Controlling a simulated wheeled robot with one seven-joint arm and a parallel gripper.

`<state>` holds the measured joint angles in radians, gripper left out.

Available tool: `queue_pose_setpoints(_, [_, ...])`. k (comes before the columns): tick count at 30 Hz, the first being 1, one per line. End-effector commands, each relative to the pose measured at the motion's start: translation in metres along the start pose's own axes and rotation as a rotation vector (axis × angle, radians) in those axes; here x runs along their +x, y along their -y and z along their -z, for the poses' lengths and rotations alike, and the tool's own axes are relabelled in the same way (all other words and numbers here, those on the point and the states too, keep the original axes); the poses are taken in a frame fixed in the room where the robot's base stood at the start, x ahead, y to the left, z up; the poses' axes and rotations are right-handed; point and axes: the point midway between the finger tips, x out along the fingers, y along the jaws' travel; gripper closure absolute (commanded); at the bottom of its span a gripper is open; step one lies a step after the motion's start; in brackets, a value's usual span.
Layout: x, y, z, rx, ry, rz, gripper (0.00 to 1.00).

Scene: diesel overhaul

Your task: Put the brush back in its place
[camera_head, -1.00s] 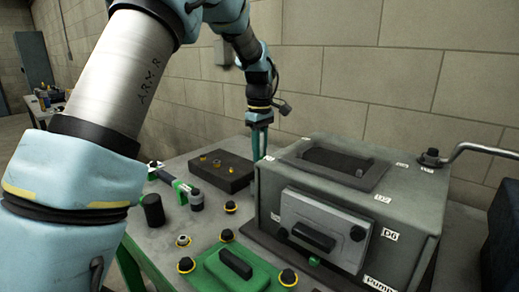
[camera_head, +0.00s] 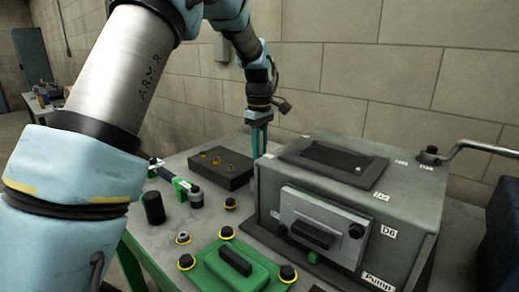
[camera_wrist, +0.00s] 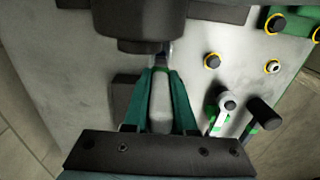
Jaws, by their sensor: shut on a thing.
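My gripper (camera_head: 259,150) points down at the back of the workbench, close to the left rear side of the grey engine box (camera_head: 345,205). In the wrist view its teal fingers (camera_wrist: 162,80) are closed on a pale grey tapered piece, which looks like the brush handle (camera_wrist: 161,108). The brush's far end is hidden or too dark to make out. In the head view the brush cannot be made out apart from the fingers. I cannot tell whether it touches the bench.
A dark block (camera_head: 222,172) with yellow-ringed pieces lies left of my gripper. A green-and-grey tool (camera_head: 180,187), a black cylinder (camera_head: 153,208), several ringed bolts and a green cover (camera_head: 215,272) are in front. A crank handle (camera_head: 480,150) sticks out at right. The wall is behind.

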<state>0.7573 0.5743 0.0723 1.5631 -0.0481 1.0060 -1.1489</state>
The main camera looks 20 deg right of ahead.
Motion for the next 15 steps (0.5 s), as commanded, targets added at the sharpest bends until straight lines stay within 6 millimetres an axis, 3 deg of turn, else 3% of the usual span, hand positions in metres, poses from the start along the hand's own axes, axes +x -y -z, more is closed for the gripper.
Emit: queue_pose_setpoints(15, [0.021,0.0,0.0,0.0,0.0,0.001,1.0])
